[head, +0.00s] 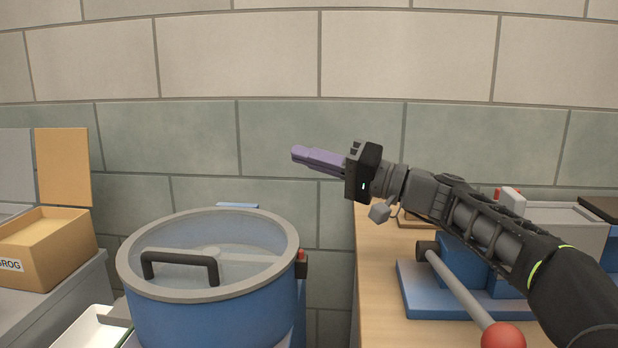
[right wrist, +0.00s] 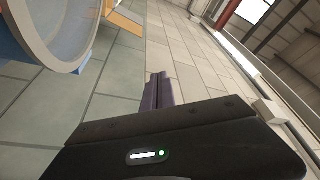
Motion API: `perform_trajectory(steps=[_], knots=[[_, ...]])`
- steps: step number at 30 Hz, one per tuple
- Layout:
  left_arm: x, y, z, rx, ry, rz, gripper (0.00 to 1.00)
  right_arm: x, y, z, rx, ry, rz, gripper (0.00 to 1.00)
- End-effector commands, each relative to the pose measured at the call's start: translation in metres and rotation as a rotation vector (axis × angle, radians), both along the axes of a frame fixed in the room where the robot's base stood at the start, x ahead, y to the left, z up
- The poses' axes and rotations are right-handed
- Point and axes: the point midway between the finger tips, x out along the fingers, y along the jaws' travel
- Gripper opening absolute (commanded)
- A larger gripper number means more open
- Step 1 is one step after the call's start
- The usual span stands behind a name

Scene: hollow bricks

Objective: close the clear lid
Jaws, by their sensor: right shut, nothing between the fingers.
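The clear lid (head: 215,246) has a grey rim and a black bar handle (head: 180,262) near its front left. It lies across the top of a round blue drum (head: 215,322), and I see no gap between rim and drum in the head view. In the right wrist view the lid's rim (right wrist: 85,55) shows at the upper left. My right gripper (head: 296,153) is shut and empty, above and to the right of the lid, apart from it and pointing left. It also shows in the right wrist view (right wrist: 158,80). My left gripper is not in view.
A wooden table (head: 378,300) on the right holds a blue device with a red-knobbed lever (head: 503,336). An open tan box (head: 45,245) stands on the left, with a white tray (head: 95,330) below it. A tiled wall is behind. The air above the lid is clear.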

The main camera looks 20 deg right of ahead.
Motion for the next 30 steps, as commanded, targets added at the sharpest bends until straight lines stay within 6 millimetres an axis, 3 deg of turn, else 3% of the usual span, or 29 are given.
perform_trajectory(steps=[1,6,22,26,30], knots=[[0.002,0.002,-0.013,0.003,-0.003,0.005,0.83,-0.002,0.001,-0.008,-0.006,-0.016,-0.001,0.0],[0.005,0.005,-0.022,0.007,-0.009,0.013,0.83,-0.006,0.002,-0.008,-0.019,-0.047,-0.001,0.0],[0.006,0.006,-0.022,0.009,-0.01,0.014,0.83,-0.007,0.003,-0.005,-0.023,-0.055,0.0,0.0],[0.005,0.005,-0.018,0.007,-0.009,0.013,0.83,-0.007,0.003,0.003,-0.023,-0.056,0.0,0.0],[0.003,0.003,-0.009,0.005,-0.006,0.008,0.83,-0.007,0.003,0.025,-0.022,-0.057,0.001,0.0]])
